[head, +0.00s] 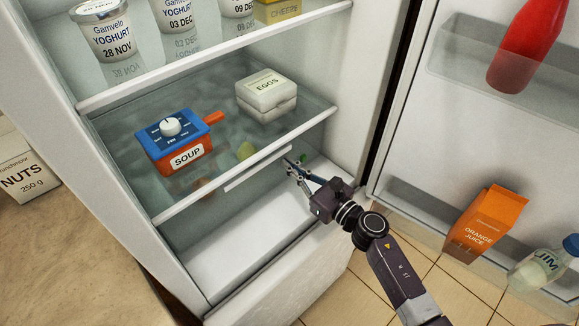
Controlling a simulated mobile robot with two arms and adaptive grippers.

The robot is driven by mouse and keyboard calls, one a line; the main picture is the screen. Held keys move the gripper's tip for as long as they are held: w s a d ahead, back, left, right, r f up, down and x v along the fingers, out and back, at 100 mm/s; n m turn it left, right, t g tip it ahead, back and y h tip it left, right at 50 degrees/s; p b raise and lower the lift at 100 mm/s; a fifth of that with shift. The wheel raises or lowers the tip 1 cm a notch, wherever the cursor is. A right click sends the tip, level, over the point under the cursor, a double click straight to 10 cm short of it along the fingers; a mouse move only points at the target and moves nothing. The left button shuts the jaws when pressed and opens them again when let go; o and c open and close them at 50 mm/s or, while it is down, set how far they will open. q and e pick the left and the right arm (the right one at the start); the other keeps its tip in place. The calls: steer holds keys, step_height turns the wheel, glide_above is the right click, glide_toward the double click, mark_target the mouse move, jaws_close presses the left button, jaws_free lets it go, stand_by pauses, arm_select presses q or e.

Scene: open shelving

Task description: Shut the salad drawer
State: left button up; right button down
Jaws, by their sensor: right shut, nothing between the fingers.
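The salad drawer is a clear bin low in the fridge, under the glass shelf, with a pale handle strip (258,169) along its front. The handle strip sits just below and in front of the shelf's front edge; I cannot tell exactly how far out the drawer stands. My right gripper (291,167) is shut and empty, its fingertips close by the right end of the handle strip. Whether they touch the drawer is unclear. My left gripper is not in view.
On the glass shelf (225,104) stand a blue-and-orange soup pot (180,146) and an egg box (266,95). The white fridge floor (235,230) before the drawer is bare.

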steer(key=v, duration=1.1)
steer(key=shift+s+d+f, duration=0.25)
steer(key=shift+s, duration=0.05)
